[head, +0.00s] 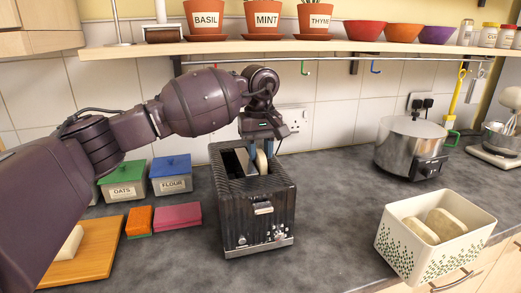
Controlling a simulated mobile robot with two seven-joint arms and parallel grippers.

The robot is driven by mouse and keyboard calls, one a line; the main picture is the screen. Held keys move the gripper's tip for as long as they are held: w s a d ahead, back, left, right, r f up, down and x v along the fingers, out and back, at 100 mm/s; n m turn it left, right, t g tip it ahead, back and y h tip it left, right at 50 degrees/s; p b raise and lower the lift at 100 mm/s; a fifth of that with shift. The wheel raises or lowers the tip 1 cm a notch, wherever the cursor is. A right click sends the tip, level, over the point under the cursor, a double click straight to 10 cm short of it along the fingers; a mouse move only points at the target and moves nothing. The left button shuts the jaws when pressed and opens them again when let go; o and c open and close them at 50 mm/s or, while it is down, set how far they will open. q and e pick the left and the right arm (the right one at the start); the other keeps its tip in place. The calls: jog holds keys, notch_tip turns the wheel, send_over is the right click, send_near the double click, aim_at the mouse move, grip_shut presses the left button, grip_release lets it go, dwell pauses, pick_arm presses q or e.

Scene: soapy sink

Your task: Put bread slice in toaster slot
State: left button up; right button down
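The black ribbed toaster (258,215) stands on the counter in the middle of the head view, with its slots on top and a lever on its front. A pale bread slice (262,163) is seen edge-on, upright, at the right-hand slot; its lower part is hidden in the toaster. My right gripper is not in view.
A white bin (403,258) with bread pieces stands at the right. A steel pot (410,145) is behind it. Orange and pink sponges (178,216), tins (171,174) and a wooden board (100,245) are at the left. A shelf (320,45) with pots hangs above.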

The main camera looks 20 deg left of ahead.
pick_arm(q)
jog(key=shift+s+a+f, duration=0.1)
jog(key=shift+s+f, duration=0.1)
jog(key=shift+f, duration=0.8)
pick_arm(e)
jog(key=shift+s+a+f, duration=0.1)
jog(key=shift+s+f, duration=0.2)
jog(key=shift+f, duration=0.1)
pick_arm(q)
jog(key=shift+r, duration=0.5)
notch_tip(320, 180, up, 13)
jog(key=shift+a+p, duration=0.15)
jog(key=shift+p, duration=0.25)
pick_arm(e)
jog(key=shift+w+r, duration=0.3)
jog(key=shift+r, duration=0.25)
pick_arm(q)
jog(key=shift+w+r, duration=0.1)
jog(key=shift+r, duration=0.1)
